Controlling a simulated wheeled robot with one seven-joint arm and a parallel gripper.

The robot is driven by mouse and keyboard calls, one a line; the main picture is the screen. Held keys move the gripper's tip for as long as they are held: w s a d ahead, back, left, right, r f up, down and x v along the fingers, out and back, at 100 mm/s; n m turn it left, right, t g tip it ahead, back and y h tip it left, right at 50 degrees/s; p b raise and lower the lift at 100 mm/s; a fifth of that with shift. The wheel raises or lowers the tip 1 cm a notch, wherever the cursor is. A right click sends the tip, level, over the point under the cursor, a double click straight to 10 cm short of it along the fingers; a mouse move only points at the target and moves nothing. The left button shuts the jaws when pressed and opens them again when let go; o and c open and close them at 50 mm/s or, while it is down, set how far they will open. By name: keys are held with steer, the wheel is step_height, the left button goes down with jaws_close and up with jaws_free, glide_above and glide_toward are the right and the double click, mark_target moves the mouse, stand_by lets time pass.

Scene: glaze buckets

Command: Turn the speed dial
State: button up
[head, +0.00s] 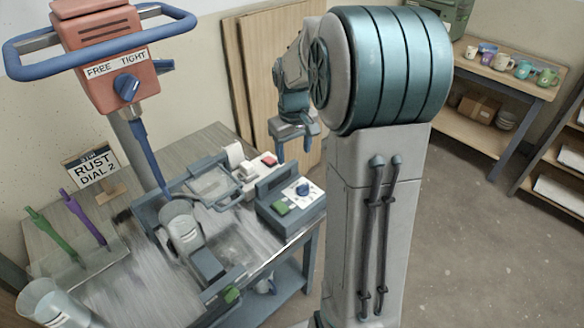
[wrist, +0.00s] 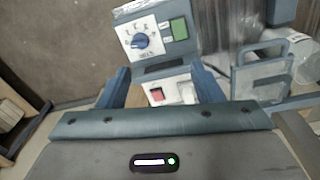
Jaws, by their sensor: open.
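The speed dial is a round blue knob (head: 303,187) on the white face of a grey control box (head: 292,213). In the wrist view the knob (wrist: 141,41) has marks around it, too small to read surely; a pale pointer line shows on it. My gripper (head: 294,146) is open and empty above and behind the box in the head view. In the wrist view the gripper's two blue fingers (wrist: 160,82) stand apart, with the knob beyond them, slightly left of centre. No finger touches the knob.
A green button (head: 281,208) is beside the dial; a red switch (head: 269,160) lies behind it. The orange mixer head (head: 110,65) has another blue knob marked FREE and TIGHT. A sign (head: 95,167) reads RUST, DIAL 2. A bucket (head: 181,228) stands in the mixer frame.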

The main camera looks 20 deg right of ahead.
glide_toward(303, 185)
steer(key=shift+g, duration=0.3)
steer(key=f, duration=0.4)
steer(key=f+p, duration=0.1)
steer(key=f, duration=0.3)
steer(key=shift+w+d+f, duration=0.15)
steer(key=shift+w+f, duration=0.05)
steer(key=shift+f, duration=0.05)
steer(key=c, duration=1)
